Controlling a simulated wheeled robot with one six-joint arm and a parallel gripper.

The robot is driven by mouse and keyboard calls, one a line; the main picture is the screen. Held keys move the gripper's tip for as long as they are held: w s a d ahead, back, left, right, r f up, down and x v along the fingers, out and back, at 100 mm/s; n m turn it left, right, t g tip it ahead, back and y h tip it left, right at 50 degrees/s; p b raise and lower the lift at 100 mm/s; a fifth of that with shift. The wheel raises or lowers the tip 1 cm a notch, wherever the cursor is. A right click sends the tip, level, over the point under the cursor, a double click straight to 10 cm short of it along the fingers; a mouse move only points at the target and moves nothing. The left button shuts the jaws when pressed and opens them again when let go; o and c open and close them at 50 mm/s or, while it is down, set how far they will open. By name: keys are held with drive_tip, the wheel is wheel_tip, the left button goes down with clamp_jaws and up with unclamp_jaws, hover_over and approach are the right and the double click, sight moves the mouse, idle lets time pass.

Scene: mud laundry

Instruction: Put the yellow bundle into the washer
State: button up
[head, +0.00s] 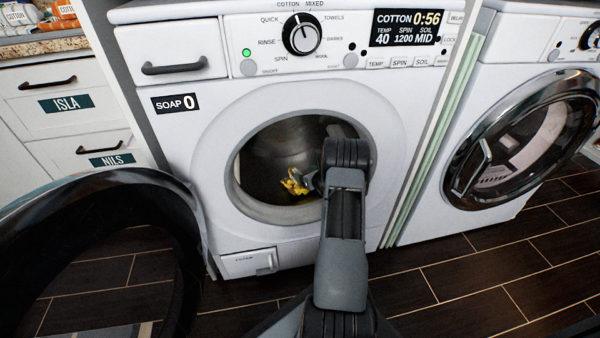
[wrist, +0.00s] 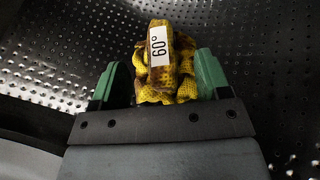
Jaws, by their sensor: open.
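The yellow bundle (head: 295,183) is inside the washer (head: 205,130), low in the drum, seen through the open round doorway. In the wrist view the bundle (wrist: 158,75) is yellow with brown patches and has a white "60°" tag. It lies between the two green fingers of my gripper (wrist: 160,82), against the perforated metal drum. My gripper is open, with the fingers on either side of the bundle. Whether a finger touches it I cannot tell. In the head view my arm reaches into the drum and hides part of the doorway and most of my gripper.
The washer's open door (head: 100,190) swings out at the left. A second machine with a shut round door (head: 525,140) stands at the right. Drawers labelled ISLA (head: 66,104) and NILS (head: 110,159) are at the left. The dark tiled floor (head: 480,290) at lower right is clear.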

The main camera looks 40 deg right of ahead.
drive_tip(key=shift+p+v, duration=0.65)
drive_tip(key=shift+v, duration=1.55)
